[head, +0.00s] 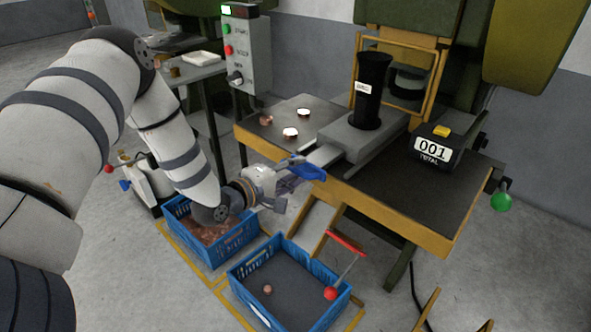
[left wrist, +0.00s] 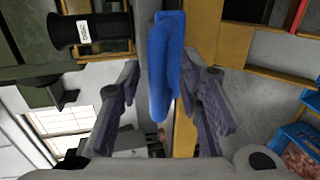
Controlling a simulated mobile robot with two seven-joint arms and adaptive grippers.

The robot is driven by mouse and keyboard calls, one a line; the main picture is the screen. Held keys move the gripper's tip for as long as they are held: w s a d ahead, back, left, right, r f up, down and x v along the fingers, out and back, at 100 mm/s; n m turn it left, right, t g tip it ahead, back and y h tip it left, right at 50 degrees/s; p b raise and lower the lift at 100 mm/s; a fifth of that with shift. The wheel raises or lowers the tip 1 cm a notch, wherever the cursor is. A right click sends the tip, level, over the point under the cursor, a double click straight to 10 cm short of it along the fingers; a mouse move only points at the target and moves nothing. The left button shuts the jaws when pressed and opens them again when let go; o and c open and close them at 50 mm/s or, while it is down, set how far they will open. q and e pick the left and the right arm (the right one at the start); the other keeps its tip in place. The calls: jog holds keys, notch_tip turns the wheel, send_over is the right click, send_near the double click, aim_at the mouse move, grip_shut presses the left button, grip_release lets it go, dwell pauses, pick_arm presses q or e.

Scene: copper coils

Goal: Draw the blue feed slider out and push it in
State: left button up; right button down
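The blue feed slider handle (head: 308,171) sticks out at the front left edge of the press table, at the end of a flat metal bar (head: 324,155) that runs into a grey block (head: 362,138). My left gripper (head: 287,181) is at this handle. In the left wrist view, the blue handle (left wrist: 166,70) stands between the two dark fingers of my left gripper (left wrist: 168,92). My right gripper is in neither view.
A black tube (head: 371,92) stands on the grey block. A counter reading 001 (head: 434,150) and several copper pieces (head: 290,133) lie on the table (head: 420,205). Below are a chute (head: 312,226) and two blue crates, one front (head: 247,262) and one behind my arm (head: 228,252).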

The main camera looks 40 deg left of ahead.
pick_arm(q)
jog(key=shift+w, duration=0.1)
jog(key=v, duration=1.2)
jog(key=shift+c, duration=0.6)
